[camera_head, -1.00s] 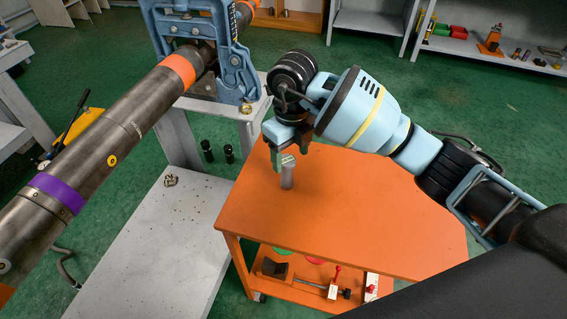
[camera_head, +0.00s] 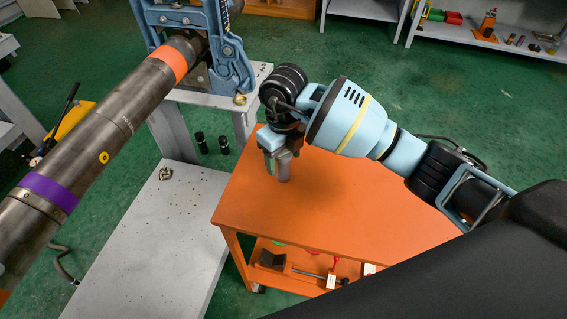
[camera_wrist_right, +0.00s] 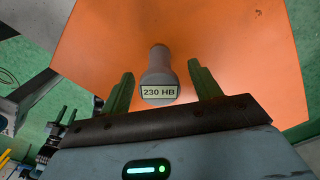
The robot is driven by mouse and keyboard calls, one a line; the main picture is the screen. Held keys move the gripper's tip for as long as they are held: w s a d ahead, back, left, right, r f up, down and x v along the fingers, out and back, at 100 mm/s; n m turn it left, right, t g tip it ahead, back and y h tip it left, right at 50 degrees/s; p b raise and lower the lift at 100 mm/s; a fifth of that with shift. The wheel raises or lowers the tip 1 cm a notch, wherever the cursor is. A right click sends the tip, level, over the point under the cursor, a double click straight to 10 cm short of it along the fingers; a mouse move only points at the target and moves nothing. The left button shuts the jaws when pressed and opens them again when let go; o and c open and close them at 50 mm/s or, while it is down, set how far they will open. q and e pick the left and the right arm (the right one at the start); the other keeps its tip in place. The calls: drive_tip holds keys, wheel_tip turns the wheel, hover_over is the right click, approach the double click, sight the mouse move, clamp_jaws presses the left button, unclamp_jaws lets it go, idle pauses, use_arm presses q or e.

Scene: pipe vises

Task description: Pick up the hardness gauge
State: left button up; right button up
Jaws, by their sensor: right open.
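The hardness gauge (camera_wrist_right: 159,75) is a grey, rounded piece with a label reading "230 HB". It stands on the orange table top. In the head view the gauge (camera_head: 284,168) shows near the table's far left part, partly hidden by my right gripper (camera_head: 280,160). In the right wrist view my right gripper (camera_wrist_right: 162,88) is open, with one green finger on each side of the gauge. There is a gap between each finger and the gauge. My left gripper is not in view.
The orange table (camera_head: 350,205) is otherwise bare on top; its lower shelf holds a red-handled tool (camera_head: 333,272). A large pipe (camera_head: 100,145) in a blue vise (camera_head: 195,40) is at the left. A grey bench (camera_head: 150,245) stands beside the table. Black cylinders (camera_head: 223,146) stand behind.

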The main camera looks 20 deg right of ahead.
drive_tip(key=shift+f, duration=1.45)
drive_tip(key=shift+c, duration=0.2)
drive_tip(key=c, duration=1.2)
drive_tip(key=shift+r, duration=0.1)
